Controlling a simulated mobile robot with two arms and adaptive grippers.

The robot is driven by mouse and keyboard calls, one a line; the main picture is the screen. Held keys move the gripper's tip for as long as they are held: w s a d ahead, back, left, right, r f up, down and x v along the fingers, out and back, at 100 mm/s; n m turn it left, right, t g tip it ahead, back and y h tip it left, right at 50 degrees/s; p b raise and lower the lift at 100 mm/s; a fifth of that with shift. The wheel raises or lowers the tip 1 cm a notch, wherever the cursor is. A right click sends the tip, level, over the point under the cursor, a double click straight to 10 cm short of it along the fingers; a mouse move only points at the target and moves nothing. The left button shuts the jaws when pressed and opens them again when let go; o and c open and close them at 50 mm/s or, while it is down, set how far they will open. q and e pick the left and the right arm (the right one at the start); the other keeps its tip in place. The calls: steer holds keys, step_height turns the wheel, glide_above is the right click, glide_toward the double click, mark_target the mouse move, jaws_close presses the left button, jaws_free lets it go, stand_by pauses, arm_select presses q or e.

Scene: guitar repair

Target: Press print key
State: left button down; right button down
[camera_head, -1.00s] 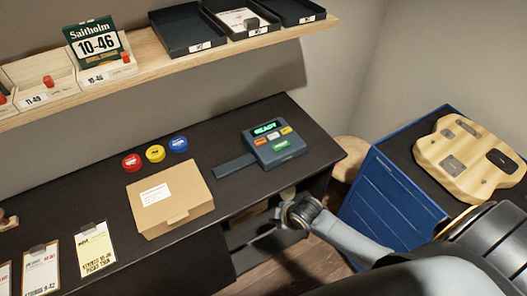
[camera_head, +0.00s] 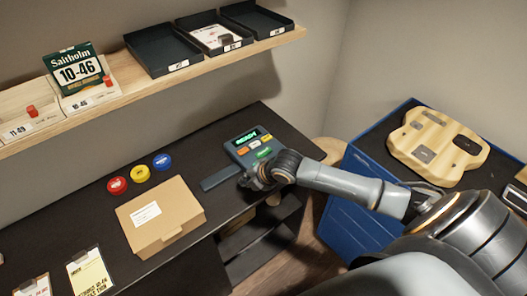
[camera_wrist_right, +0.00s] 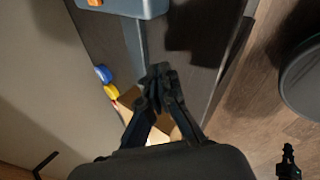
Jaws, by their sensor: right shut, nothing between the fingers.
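The label printer (camera_head: 240,158) is a blue-grey device on the dark bench, with a lit green display reading "READY" (camera_head: 246,138). Below the display are white, orange and red-orange keys and a green key (camera_head: 263,153), which is likely the print key; its lettering is too small to read. My right gripper (camera_head: 248,182) is shut and empty just in front of the printer's near edge, apart from the keys as far as I can tell. In the right wrist view the shut fingertips (camera_wrist_right: 158,72) point toward the printer body (camera_wrist_right: 135,8) at the top. My left gripper is out of view.
A cardboard box (camera_head: 160,215) lies left of the gripper. Red (camera_head: 117,186), yellow (camera_head: 140,174) and blue (camera_head: 162,161) round tins sit behind it. A shelf (camera_head: 200,82) with trays hangs above.

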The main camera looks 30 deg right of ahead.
mark_target(266, 153)
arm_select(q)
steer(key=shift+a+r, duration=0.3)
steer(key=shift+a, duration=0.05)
arm_select(e)
steer(key=w+d+r+n+t, duration=0.1)
steer(key=w+d+r+n, duration=0.2)
steer(key=w+d+r, duration=0.1)
steer(key=w+d+r+n+h, duration=0.1)
steer(key=w+d+r+n, duration=0.2)
steer(key=d+r, duration=0.3)
steer(key=shift+w+d+r+n+t, duration=0.3)
steer(key=shift+w+d+t, duration=0.1)
steer(key=shift+d, duration=0.8)
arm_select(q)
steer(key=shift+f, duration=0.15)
arm_select(e)
steer(key=shift+f, duration=0.2)
